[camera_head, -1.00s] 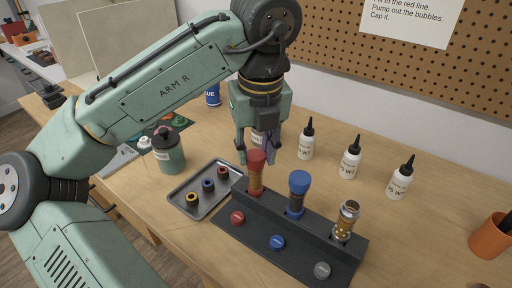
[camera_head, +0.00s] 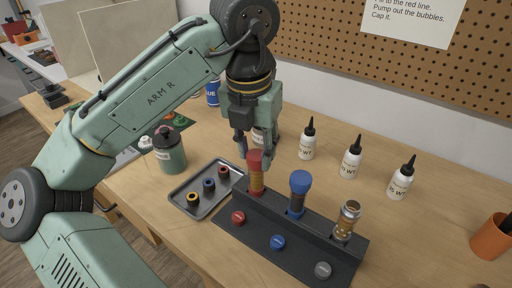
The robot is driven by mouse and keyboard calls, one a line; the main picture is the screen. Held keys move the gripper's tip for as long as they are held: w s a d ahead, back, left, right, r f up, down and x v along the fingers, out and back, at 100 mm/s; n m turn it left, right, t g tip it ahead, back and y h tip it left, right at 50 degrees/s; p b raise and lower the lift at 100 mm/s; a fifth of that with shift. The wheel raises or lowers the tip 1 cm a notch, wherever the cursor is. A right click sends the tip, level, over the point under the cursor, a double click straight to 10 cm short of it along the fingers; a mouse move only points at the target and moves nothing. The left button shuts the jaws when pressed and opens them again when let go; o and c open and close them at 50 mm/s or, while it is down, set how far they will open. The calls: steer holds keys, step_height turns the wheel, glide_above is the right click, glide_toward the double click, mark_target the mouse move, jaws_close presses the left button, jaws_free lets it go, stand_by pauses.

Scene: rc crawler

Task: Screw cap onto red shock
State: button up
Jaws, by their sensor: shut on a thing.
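The red shock (camera_head: 257,183) stands upright in the left slot of the dark stand (camera_head: 330,250). A red cap (camera_head: 255,160) sits on its top; whether it is fully seated I cannot tell. My gripper (camera_head: 254,157) points down over it, shut on the red cap with a finger on either side. The blue shock (camera_head: 297,203) with a blue cap (camera_head: 300,181) stands in the middle slot.
A grey tray (camera_head: 183,207) left of the stand holds several small coloured rings. White bottles with black tips (camera_head: 351,162) stand behind. A green jar (camera_head: 170,157) is at left, an orange cup (camera_head: 490,238) at far right. The front right bench is clear.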

stand_by(0.3)
steer(key=m, duration=0.4)
steer(key=o, duration=0.8)
steer(key=shift+r, duration=2.5)
steer(key=shift+c, duration=0.3)
